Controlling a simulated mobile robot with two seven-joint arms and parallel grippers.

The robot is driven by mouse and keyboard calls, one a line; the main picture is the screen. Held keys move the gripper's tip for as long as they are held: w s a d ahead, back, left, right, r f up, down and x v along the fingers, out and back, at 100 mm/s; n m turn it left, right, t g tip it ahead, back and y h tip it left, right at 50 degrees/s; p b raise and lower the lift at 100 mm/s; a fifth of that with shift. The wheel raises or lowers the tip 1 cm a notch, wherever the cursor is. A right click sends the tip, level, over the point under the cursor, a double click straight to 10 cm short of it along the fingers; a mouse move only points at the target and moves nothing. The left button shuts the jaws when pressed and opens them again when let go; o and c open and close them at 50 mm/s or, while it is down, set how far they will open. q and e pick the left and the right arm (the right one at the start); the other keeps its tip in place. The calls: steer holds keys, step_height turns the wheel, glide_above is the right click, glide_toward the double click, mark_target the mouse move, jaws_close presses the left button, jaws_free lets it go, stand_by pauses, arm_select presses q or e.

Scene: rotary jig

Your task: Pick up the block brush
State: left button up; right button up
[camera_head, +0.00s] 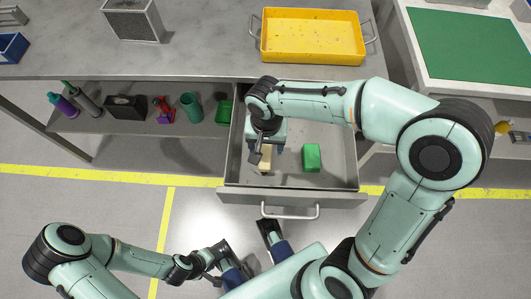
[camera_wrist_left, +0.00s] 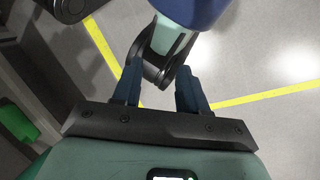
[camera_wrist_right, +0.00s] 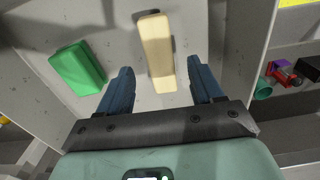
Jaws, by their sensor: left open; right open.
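The pale wooden block, which I take to be the block brush (camera_head: 265,163), lies in the open drawer; no bristles show. In the right wrist view the block brush (camera_wrist_right: 157,45) stretches lengthwise between my right gripper's fingertips, with gaps on both sides. My right gripper (camera_head: 265,149) is open and empty above it in the drawer, partly hiding it in the head view; it also shows in the right wrist view (camera_wrist_right: 160,64). My left gripper (camera_wrist_left: 157,66) is open and empty, away from the drawer, low near my own body.
A green block (camera_head: 312,157) lies in the drawer (camera_head: 345,165), right of the brush. The drawer's walls are close around my right gripper. A yellow tray (camera_head: 312,38) stands on the workbench (camera_head: 210,45) above. A shelf with bottles and a green cup (camera_head: 191,106) is at left.

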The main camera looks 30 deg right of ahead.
mark_target(266, 151)
step_height(266, 151, down, 5)
steer(key=shift+r+b, duration=0.15)
steer(key=shift+b, duration=0.45)
arm_select(q)
steer(key=shift+w+a+f+t, duration=0.2)
steer(key=shift+w+a+f, duration=0.05)
steer(key=shift+w+f, duration=0.3)
steer(key=shift+w+a+f+t, duration=0.25)
steer(key=shift+w+f, duration=0.15)
steer(key=shift+w, duration=0.2)
arm_select(e)
steer(key=shift+c, duration=0.3)
steer(key=c, duration=1)
steer(key=shift+r, duration=0.1)
step_height(266, 151, up, 7)
steer(key=shift+r+p, duration=0.1)
steer(key=shift+p, duration=1)
arm_select(q)
steer(key=s+d+r+g+p, duration=0.1)
steer(key=s+r+p, duration=0.2)
steer(key=s+r, duration=0.1)
steer(key=shift+r, duration=0.5)
arm_select(e)
step_height(266, 151, up, 13)
steer(key=shift+f, duration=0.1)
arm_select(q)
steer(key=shift+d+g, duration=0.1)
steer(key=shift+g, duration=0.15)
